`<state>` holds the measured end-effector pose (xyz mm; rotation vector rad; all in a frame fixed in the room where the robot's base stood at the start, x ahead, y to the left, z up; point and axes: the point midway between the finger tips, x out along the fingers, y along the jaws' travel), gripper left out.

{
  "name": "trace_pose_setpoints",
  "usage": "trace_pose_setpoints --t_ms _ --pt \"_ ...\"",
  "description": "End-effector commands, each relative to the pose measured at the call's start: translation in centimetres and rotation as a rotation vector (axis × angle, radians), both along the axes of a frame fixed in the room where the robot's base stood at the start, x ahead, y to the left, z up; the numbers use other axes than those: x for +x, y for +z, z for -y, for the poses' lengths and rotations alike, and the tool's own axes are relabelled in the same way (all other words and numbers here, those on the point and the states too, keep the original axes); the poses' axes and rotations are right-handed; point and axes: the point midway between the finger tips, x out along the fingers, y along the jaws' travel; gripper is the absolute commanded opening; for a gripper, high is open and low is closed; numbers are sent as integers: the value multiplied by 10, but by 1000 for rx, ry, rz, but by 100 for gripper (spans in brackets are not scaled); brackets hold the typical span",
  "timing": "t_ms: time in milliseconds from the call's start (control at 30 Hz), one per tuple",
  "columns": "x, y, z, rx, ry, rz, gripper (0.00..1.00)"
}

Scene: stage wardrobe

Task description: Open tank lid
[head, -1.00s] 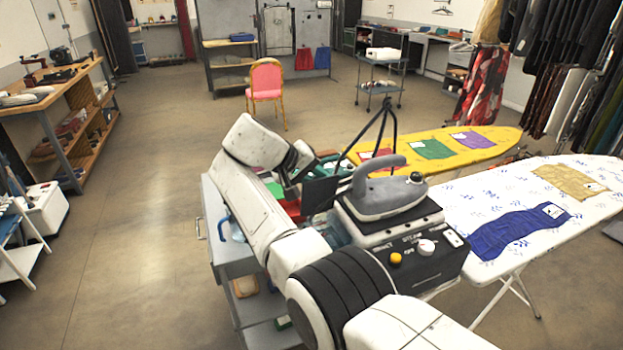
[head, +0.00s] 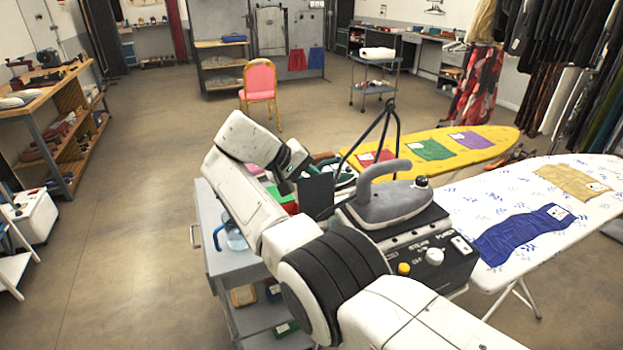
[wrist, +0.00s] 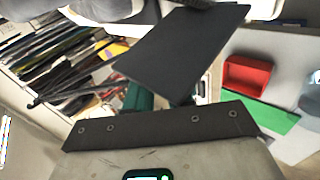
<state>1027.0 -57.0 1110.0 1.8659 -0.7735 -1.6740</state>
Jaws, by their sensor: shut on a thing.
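The steam station (head: 425,262) stands on a grey trolley, with a grey iron (head: 395,198) resting on top. A flat dark plate, which looks like the tank lid (head: 316,196), stands steeply raised at the station's left end. It also shows in the wrist view, tilted (wrist: 185,50). My gripper (wrist: 163,97) has teal fingers on either side behind the plate's lower edge. The fingers appear shut on the lid, but the plate hides their tips and the exact contact. The tank opening is hidden from both views.
A red bin (wrist: 247,77) and a green sheet (wrist: 262,117) lie close by on the trolley (head: 218,250). A white ironing board (head: 500,200) and a yellow one (head: 475,142) stand to the right.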

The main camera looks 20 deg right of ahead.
Motion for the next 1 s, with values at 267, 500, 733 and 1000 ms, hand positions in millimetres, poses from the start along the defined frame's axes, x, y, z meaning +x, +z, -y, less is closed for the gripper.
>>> trace_pose_setpoints --t_ms 267,500,733,1000 --pt "-1 -4 -1 4 0 -7 27" --pt "-1 -3 0 2 0 -4 42" --pt "-1 0 -3 2 0 -1 42" --pt "-3 28 -33 2 1 1 42"
